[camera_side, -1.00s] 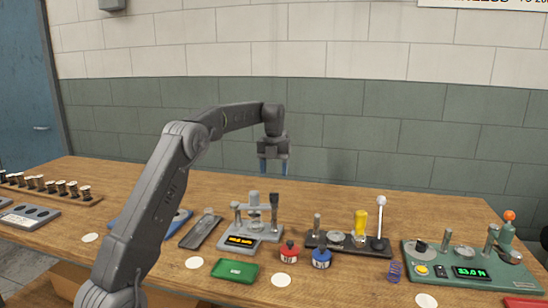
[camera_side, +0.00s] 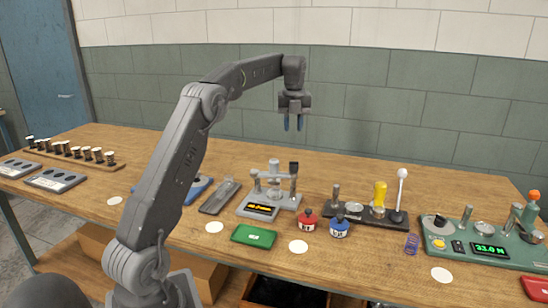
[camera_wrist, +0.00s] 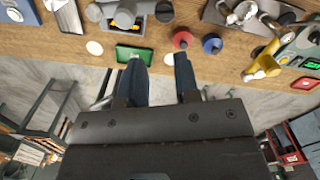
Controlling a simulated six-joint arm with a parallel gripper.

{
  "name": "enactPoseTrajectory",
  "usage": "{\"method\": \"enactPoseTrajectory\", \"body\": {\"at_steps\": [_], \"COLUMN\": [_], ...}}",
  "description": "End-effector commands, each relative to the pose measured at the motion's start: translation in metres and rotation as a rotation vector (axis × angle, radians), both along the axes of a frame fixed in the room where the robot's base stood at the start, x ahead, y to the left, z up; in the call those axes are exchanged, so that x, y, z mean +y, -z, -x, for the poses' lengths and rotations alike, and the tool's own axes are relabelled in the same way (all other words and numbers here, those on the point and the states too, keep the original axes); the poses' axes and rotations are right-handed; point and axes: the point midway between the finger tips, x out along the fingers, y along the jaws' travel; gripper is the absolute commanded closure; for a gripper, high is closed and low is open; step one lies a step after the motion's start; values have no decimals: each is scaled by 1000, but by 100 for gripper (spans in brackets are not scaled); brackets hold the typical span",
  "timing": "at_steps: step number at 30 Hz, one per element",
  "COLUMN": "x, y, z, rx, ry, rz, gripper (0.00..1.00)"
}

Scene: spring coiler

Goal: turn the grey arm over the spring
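My gripper (camera_side: 293,124) hangs in the air, fingers down, above and behind the grey device (camera_side: 270,204). A purple coil spring (camera_side: 411,244) stands on the table well to the right. My gripper touches neither.
A dark stand with a tall white-knobbed lever (camera_side: 401,186) and a green tester (camera_side: 489,249) are further right. A grey tray (camera_side: 219,196) is left.

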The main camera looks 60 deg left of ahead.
Motion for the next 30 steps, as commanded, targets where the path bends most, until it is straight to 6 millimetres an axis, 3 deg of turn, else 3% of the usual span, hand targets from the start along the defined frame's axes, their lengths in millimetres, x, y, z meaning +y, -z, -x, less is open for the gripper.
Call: {"method": "enactPoseTrajectory", "body": {"at_steps": [9,20,30], "x": [-4,-16,-36], "y": [9,26,48], "z": [27,65,106], "rx": [-102,-281,-471], "ry": [-816,-1724,-2535], "rz": [-54,-30,127], "gripper": [100,100,100]}}
